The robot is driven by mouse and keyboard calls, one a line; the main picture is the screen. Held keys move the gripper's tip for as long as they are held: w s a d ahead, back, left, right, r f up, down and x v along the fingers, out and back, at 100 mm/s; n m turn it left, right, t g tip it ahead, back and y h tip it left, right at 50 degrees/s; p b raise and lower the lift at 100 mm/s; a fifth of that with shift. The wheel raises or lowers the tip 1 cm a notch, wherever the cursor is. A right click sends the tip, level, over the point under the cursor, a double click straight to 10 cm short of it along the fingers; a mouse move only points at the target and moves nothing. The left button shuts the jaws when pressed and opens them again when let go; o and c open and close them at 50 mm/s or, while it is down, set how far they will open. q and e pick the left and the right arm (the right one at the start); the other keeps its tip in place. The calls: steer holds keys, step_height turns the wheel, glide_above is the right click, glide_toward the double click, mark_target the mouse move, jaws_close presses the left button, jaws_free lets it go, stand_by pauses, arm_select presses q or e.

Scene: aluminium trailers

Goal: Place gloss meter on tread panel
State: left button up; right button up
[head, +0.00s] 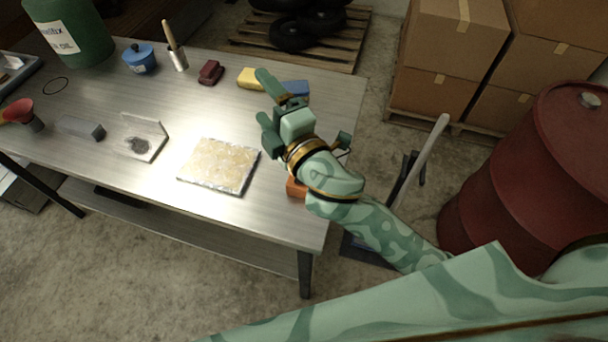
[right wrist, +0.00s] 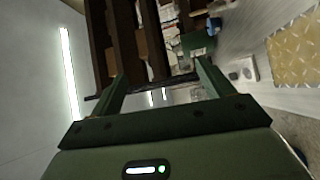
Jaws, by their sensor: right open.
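The tread panel (head: 219,165) is a flat yellowish plate with silvery edges, lying bare near the table's front; it also shows at the right of the right wrist view (right wrist: 296,54). I cannot tell for sure which object is the gloss meter. Small boxy candidates are a blue block (head: 295,88) behind my right gripper, a grey block (head: 81,127) at left and an orange block (head: 296,187) partly hidden by my right wrist. My right gripper (head: 268,102) is open and empty, above the table's right part, behind and right of the panel. My left gripper is out of view.
On the metal table (head: 200,105) stand a green jug (head: 75,30), a blue pot (head: 139,58), a brush (head: 176,48), a dark red block (head: 210,72), a yellow block (head: 250,78) and a clear tray (head: 150,130). A red drum (head: 535,165) stands right, off the table.

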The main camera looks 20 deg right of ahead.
steer(key=s+a+r+n+g+y, duration=0.35)
steer(key=a+r+n+y, duration=0.55)
steer(key=a+n+y, duration=0.45)
steer(key=s+a+f+n+g, duration=0.2)
steer(key=s+a+n+g, duration=0.15)
steer(key=n+g, duration=0.6)
steer(key=s+a+f+n+g, duration=0.25)
steer(key=s+n+g, duration=0.3)
steer(key=n, duration=0.65)
steer(key=w+d+f+n+g+h, duration=0.3)
steer(key=d+f+n+h, duration=0.45)
steer(key=f+h, duration=0.3)
steer(key=w+d+f+n+t+h, duration=0.15)
steer(key=w+d+h, duration=0.3)
steer(key=d, duration=0.45)
steer(key=w+d+n+t+h, duration=0.15)
steer(key=w+d+h, duration=0.3)
steer(key=d, duration=0.45)
steer(key=shift+m+t+y, duration=0.25)
steer(key=shift+y, duration=0.15)
steer(key=f, duration=0.3)
steer(key=f+b, duration=0.1)
steer(key=f, duration=0.5)
steer(key=shift+w+d+f, duration=0.25)
steer(key=shift+w+f, duration=0.05)
steer(key=shift+w, duration=0.1)
steer(key=f, duration=0.6)
steer(key=shift+s+a+b, duration=0.1)
steer(key=shift+s+b, duration=0.15)
steer(key=shift+b, duration=0.15)
